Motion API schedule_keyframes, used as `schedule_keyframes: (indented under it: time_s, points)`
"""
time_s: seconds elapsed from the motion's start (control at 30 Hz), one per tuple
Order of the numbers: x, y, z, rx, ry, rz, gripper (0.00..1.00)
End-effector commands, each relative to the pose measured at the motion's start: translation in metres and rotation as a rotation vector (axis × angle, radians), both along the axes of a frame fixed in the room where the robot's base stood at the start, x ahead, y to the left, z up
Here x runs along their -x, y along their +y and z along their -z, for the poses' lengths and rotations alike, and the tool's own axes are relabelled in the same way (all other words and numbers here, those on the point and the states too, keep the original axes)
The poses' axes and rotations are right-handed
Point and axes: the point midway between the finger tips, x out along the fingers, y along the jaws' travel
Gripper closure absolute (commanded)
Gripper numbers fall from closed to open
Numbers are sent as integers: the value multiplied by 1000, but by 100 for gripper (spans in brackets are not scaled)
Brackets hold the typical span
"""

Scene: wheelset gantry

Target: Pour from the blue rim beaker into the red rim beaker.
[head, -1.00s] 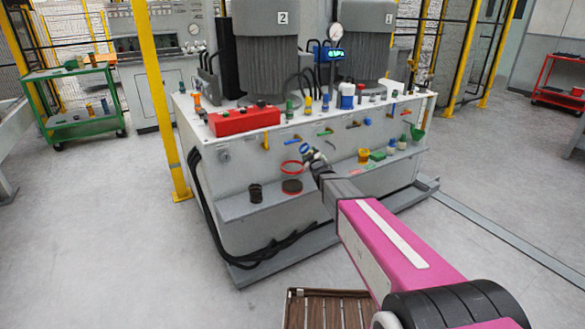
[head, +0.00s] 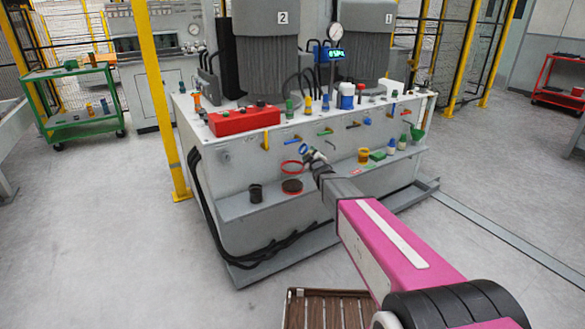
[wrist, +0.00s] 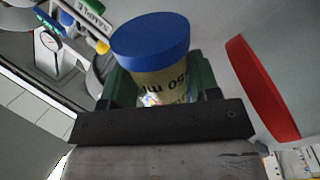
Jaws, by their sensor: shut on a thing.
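My gripper (head: 312,157) is shut on the blue rim beaker (head: 304,149), in front of the machine's face. In the wrist view the blue rim beaker (wrist: 155,60) sits between the green finger pads, its blue rim away from the palm and part of a printed marking showing. In the head view it looks tilted, with its rim to the left. The red rim beaker (head: 292,167) stands on the grey ledge, below and left of the held beaker, with dark matter low in it. Its red rim (wrist: 262,90) shows at the right in the wrist view, apart from the held beaker. The held beaker's contents are hidden.
A dark cup (head: 256,193) stands on the ledge (head: 230,208) left of the red rim beaker. A yellow container (head: 363,155) and a green block (head: 377,155) are to the right. Coloured valve handles (head: 325,132) stick out above. A red box (head: 244,121) lies on top.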

Motion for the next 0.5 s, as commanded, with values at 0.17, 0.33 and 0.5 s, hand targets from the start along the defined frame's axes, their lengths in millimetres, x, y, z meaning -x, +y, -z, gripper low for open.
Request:
schedule_keyframes:
  time_s: [0.17,0.33,0.5]
  points:
    - [0,0,-2,22,-8,-1,70]
    - [0,-1,-3,44,-16,0,70]
    - [0,-1,-4,65,-24,0,70]
